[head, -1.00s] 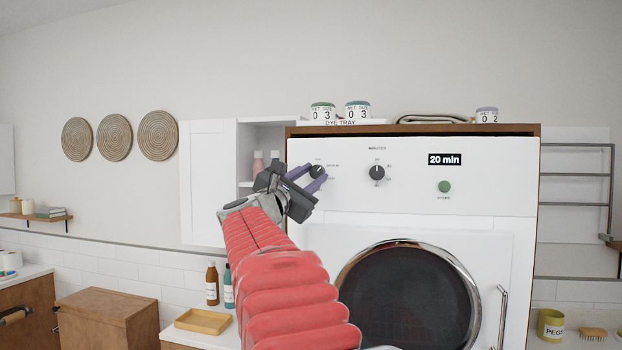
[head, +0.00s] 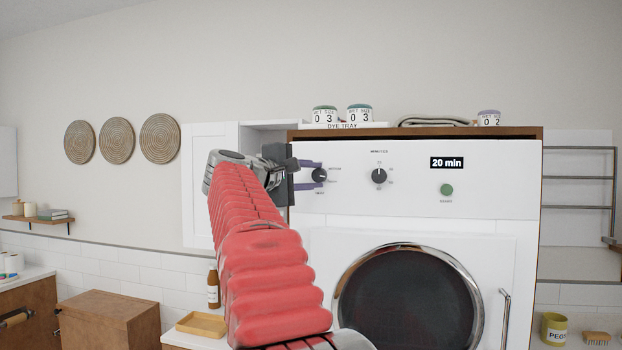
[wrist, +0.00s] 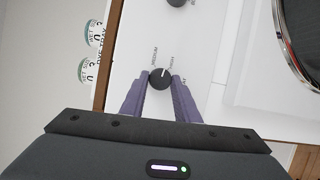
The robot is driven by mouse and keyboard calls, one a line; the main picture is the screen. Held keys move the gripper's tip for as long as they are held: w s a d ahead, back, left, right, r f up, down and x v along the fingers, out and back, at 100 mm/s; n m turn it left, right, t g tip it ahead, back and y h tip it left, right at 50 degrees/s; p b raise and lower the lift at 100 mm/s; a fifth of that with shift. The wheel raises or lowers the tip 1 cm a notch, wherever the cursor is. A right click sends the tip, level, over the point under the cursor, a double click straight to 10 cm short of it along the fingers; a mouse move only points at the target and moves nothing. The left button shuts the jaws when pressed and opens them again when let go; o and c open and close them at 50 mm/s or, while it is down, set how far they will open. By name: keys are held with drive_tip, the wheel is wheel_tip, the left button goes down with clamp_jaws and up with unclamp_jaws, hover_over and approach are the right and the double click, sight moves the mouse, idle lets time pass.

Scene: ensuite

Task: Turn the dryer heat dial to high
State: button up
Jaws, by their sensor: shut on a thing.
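The white dryer (head: 470,195) has two black dials on its front panel. The left one, the heat dial (head: 320,175), has small labels on its right side. My gripper (head: 319,174) reaches it from the left, with one purple finger above and one below, shut on it. In the wrist view the heat dial (wrist: 160,79) sits between both fingertips (wrist: 160,83). Its white mark points up and slightly right, towards the label that seems to read HIGH, beside MEDIUM. The second dial (head: 379,176) stands free to the right.
A "20 min" display (head: 447,162) and a green button (head: 447,190) are further right on the panel. Small jars and a folded cloth (head: 433,120) lie on the dryer top. A white cabinet door (head: 208,180) stands open behind my arm. A yellow tray (head: 203,324) lies below.

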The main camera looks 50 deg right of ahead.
drive_tip(key=m, duration=0.1)
drive_tip(key=m+y, duration=0.1)
drive_tip(key=m, duration=0.1)
drive_tip(key=shift+s+d+f+y, duration=0.1)
drive_tip(key=shift+s+d+y, duration=0.05)
drive_tip(key=shift+y, duration=0.15)
drive_tip(key=shift+m, duration=0.3)
drive_tip(key=o, duration=1)
drive_tip(key=shift+o, duration=0.2)
drive_tip(key=shift+r+t, duration=0.2)
drive_tip(key=shift+t, duration=0.1)
drive_tip(key=shift+a+r, duration=0.1)
drive_tip(key=shift+a, duration=0.35)
drive_tip(key=a+r, duration=0.2)
drive_tip(key=a, duration=1)
drive_tip(key=shift+s+a, duration=0.35)
drive_tip(key=shift+a, duration=0.05)
